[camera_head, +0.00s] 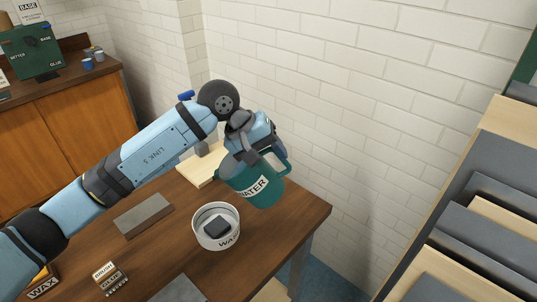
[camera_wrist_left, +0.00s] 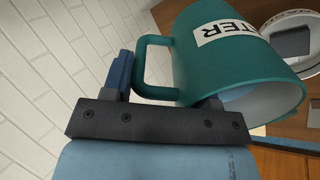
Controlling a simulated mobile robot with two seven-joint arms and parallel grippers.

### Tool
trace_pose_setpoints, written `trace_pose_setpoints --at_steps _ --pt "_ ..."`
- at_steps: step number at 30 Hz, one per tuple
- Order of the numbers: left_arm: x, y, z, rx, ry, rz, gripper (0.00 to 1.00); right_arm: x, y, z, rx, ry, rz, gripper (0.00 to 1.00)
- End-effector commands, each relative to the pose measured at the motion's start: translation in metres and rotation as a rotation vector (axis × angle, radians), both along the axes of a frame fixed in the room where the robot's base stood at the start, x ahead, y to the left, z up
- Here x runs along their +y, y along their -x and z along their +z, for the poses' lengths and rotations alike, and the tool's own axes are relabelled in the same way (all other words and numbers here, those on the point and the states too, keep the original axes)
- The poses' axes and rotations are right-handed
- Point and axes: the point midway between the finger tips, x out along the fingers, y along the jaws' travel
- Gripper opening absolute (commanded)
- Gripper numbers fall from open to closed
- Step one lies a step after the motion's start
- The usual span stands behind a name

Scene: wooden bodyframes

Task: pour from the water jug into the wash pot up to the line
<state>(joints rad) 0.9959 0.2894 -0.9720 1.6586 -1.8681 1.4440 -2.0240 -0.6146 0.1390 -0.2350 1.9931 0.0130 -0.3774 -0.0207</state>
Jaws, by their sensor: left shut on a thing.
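The teal water jug (camera_head: 262,188), labelled WATER, is in the air above the table, tilted with its mouth toward the left. My left gripper (camera_head: 262,152) is shut on its handle, which also shows in the left wrist view (camera_wrist_left: 143,68). The white wash pot (camera_head: 216,241) stands on the table, below and left of the jug, with a dark block (camera_head: 217,226) inside. The pot is partly seen at the upper right of the left wrist view (camera_wrist_left: 310,65). No stream of water shows between them. The line and the water level cannot be made out. My right gripper is not in view.
A grey slab (camera_head: 144,215) lies on the brown table left of the pot. A brush box (camera_head: 110,277) and a wax box (camera_head: 43,282) are at the front left. A pale board (camera_head: 197,169) lies behind. The table's right edge is near the pot.

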Motion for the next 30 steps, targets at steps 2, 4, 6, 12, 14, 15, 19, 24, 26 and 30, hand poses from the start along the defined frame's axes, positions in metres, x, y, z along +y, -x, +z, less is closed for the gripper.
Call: trace_pose_setpoints --at_steps 2,4,6,12,14,15,19,24,26,30 --pt "0.000 0.000 0.002 -0.001 0.010 0.001 0.01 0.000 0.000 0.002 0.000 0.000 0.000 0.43" --pt "0.001 0.000 0.003 -0.001 0.016 0.001 0.01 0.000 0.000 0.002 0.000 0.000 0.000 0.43" --pt "0.001 0.000 0.004 -0.001 0.023 0.000 0.01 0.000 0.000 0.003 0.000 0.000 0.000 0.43" --pt "0.002 0.000 0.005 -0.001 0.044 0.000 0.01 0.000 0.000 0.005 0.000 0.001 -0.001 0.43" --pt "0.002 0.000 0.006 -0.001 0.050 0.000 0.01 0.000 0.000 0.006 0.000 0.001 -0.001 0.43" --pt "0.002 0.000 0.006 -0.001 0.054 0.000 0.01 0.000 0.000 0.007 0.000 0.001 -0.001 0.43" --pt "0.003 0.000 0.007 -0.001 0.067 0.000 0.01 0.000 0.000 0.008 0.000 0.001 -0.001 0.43" --pt "0.004 0.000 0.008 -0.002 0.084 0.001 0.01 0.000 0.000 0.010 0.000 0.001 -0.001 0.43" --pt "0.004 0.000 0.009 -0.002 0.090 0.001 0.01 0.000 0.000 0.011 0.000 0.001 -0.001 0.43" --pt "0.005 0.000 0.010 -0.002 0.103 0.000 0.01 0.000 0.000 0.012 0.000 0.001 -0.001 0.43"
